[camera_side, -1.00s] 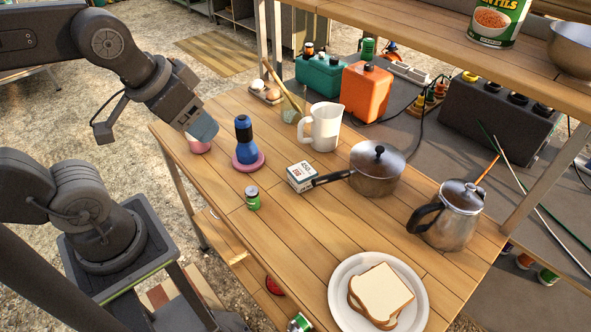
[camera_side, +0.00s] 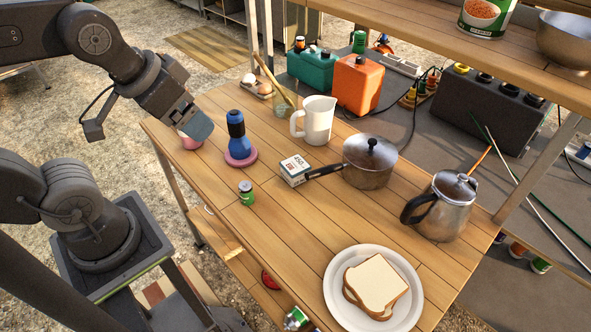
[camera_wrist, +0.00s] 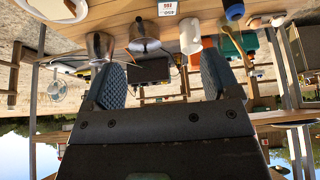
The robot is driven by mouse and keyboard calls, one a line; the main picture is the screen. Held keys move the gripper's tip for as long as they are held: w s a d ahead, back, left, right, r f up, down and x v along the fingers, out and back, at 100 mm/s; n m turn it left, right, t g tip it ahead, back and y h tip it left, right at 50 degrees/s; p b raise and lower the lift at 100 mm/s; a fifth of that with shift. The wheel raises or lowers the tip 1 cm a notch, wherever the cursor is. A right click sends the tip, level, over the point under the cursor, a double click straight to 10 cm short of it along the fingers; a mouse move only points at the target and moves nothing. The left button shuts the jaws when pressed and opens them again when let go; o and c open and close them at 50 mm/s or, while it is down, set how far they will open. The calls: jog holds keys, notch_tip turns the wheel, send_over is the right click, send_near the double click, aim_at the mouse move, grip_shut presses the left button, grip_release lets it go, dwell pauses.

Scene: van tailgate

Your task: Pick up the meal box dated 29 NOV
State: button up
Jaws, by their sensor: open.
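No box with a readable 29 NOV date shows. The only small box I see is a white carton (camera_side: 294,170) with a dark band and print, on the table against the saucepan's handle. It also shows at the top of the wrist view (camera_wrist: 167,8), where its red print is too small to read. My gripper (camera_side: 198,127) is open over the table's far-left end, above a pink item (camera_side: 190,143) that it partly hides. It is well left of the carton. In the wrist view my gripper (camera_wrist: 162,82) shows two dark ribbed fingers apart with nothing gripped between them.
Around the carton stand a blue bottle-like item (camera_side: 236,135) on a pink disc, a white jug (camera_side: 318,120), a lidded saucepan (camera_side: 370,165) and a green can (camera_side: 246,193). A metal coffee pot (camera_side: 450,205) and a plate (camera_side: 338,312) with bread are farther right. A shelf (camera_side: 420,45) overhangs the back.

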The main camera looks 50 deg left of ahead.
jog(key=shift+o, duration=1.1)
jog(key=m+g, duration=0.6)
jog(key=m, duration=1.3)
send_over(295, 164)
notch_tip(295, 164, down, 15)
jog(key=shift+m, duration=0.4)
jog(key=f, duration=0.9)
jog(key=shift+s, duration=0.3)
jog(key=shift+w+d+f, duration=0.1)
jog(key=shift+w+f, duration=0.05)
jog(key=shift+f, duration=1.25)
jog(key=shift+w+f, duration=0.15)
jog(key=shift+f, duration=1.2)
